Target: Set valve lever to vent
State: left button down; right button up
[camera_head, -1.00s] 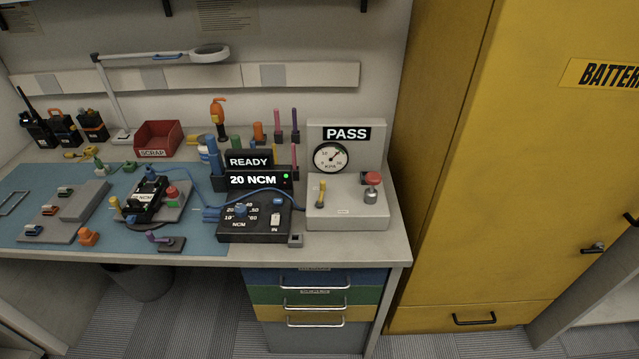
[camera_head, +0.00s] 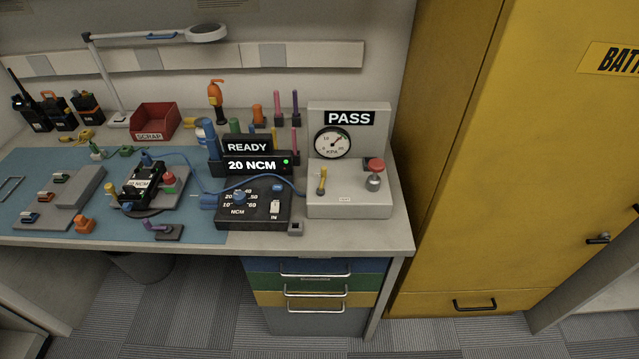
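The valve lever (camera_head: 322,181) is a small yellow stick on top of the light grey test box (camera_head: 350,208) at the right end of the bench. It stands roughly upright; the small label (camera_head: 344,199) near it is too small to read. Neither of my grippers is in view.
The black torque unit (camera_head: 254,207), with a "READY" and "20 NCM" display (camera_head: 251,164), stands left of the test box. A blue cable runs over it. Radios, a red scrap bin (camera_head: 155,121) and a lamp (camera_head: 206,33) are farther left. A yellow cabinet (camera_head: 470,180) stands right.

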aim_at(321, 192)
jog(key=z, duration=0.6)
jog(key=k, duration=1.35)
jog(key=z, duration=0.1)
jog(key=i, duration=0.5)
jog(key=u, duration=1.15)
jog(key=i, duration=0.95)
